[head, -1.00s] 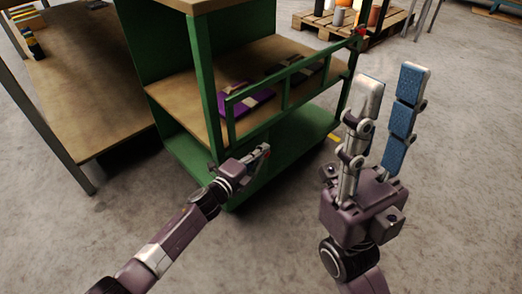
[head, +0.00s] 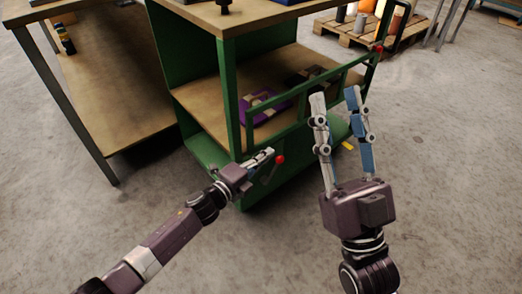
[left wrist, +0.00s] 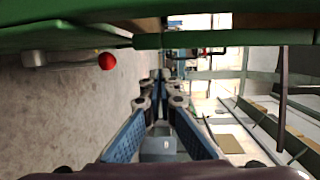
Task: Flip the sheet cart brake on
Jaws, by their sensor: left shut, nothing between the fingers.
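The sheet cart (head: 213,157) is green with wooden shelves and stands in the middle of the head view. A red ball knob (head: 280,159) sits low at its near corner. In the left wrist view the red knob (left wrist: 107,61) ends a short grey lever (left wrist: 62,59) under a green cart edge. My left gripper (head: 270,153) is shut and empty, close to the knob. In the left wrist view its closed fingertips (left wrist: 160,76) lie right of the knob, with a gap in the picture. My right gripper (head: 335,94) is open and empty, fingers up, in front of the cart's right side.
A green side rail (head: 315,100) runs along the cart, with another red knob (head: 378,47) at its far end. Purple and dark items (head: 262,107) lie on the shelf. A wooden table (head: 100,100) stands left. A loaded pallet (head: 350,35) is behind. Front floor is clear.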

